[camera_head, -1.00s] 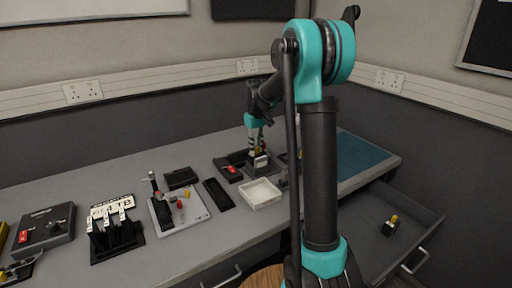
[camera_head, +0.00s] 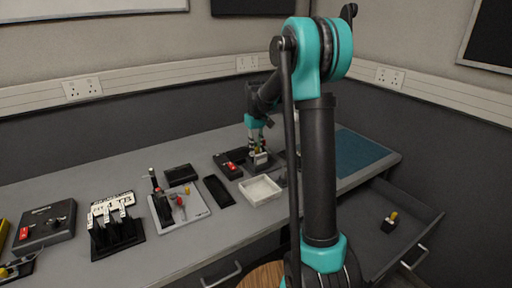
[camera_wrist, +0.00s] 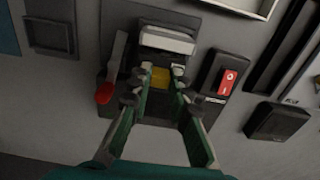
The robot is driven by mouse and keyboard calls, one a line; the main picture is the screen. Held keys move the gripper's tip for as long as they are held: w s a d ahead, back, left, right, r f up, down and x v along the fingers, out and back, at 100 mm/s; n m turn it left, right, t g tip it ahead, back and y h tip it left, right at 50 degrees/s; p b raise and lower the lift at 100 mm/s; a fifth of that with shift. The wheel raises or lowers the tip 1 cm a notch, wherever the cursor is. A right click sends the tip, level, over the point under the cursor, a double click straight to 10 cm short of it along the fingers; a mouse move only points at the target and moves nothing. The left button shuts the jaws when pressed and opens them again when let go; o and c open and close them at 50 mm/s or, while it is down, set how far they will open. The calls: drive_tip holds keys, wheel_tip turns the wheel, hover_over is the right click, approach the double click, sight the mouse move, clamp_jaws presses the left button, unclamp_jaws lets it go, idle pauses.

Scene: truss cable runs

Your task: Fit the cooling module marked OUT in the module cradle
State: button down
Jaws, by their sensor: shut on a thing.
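My gripper (camera_head: 259,147) is at the back of the bench, pointing down. In the wrist view my gripper (camera_wrist: 158,88) has its fingers shut on the yellow top of a module (camera_wrist: 160,77). Another dark module with a yellow top (camera_head: 390,222) lies in the open drawer.
A dark box with a red switch (camera_wrist: 228,80) stands close beside the cradle. A white tray (camera_head: 260,199) is in front of it in the head view. The open drawer (camera_head: 418,222) juts out at right. A blue mat (camera_head: 360,155) is clear.

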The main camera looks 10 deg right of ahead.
drive_tip(key=c, duration=1)
unclamp_jaws()
drive_tip(key=shift+r, duration=3.75)
